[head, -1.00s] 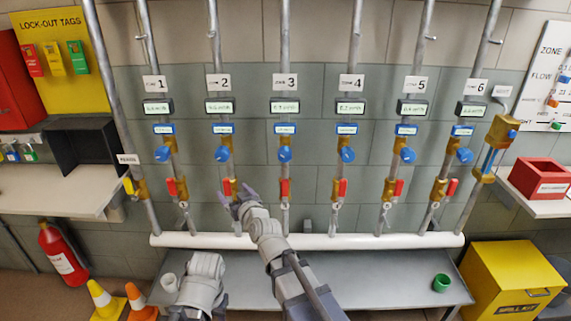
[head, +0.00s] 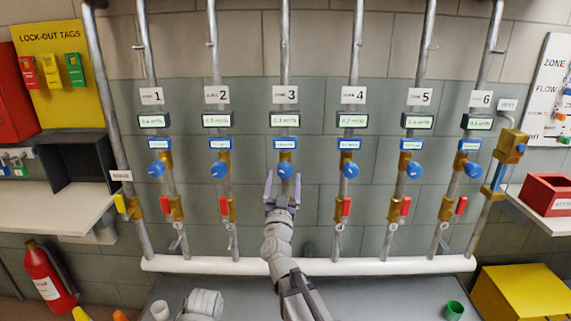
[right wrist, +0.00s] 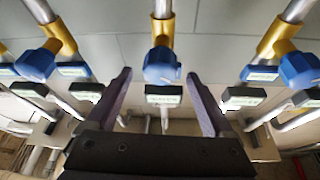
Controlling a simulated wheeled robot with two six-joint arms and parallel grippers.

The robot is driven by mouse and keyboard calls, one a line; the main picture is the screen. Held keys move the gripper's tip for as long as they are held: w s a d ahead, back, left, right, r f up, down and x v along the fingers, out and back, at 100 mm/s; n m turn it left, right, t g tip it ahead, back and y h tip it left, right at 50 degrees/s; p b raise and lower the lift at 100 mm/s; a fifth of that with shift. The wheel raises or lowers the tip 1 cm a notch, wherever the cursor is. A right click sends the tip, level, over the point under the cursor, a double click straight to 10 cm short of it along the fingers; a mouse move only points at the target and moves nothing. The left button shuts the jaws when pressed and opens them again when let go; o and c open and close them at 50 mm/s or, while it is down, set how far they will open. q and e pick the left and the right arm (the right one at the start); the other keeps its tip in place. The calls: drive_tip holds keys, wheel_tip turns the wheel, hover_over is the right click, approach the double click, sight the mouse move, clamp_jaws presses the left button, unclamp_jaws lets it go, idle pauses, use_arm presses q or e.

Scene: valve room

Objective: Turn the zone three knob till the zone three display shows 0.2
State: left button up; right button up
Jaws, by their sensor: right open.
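The zone three knob (head: 285,170) is blue and sits on the third pipe, below the zone three display (head: 285,120). The display is lit, but its digits are too small to read surely. My right gripper (head: 283,178) is open, with its two fingers pointing up at the knob, one to each side of it in the picture. In the right wrist view the knob (right wrist: 162,67) is centred beyond the gap between the open fingers (right wrist: 160,88), apart from them. My left gripper is not in view; only a grey link of mine shows at the lower left.
The zone two knob (head: 223,171) and zone four knob (head: 350,170) stand on neighbouring pipes. The zone three red-handled valve below is hidden behind my right gripper. A white pipe (head: 200,265) runs low across the wall, above a grey bench with a green cup (head: 454,310).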

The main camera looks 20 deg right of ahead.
sight(286, 163)
drive_tip(key=p+x, duration=0.2)
drive_tip(key=x, duration=0.4)
drive_tip(key=shift+w+r, duration=0.1)
drive_tip(key=shift+w, duration=0.25)
drive_tip(key=shift+c, duration=0.2)
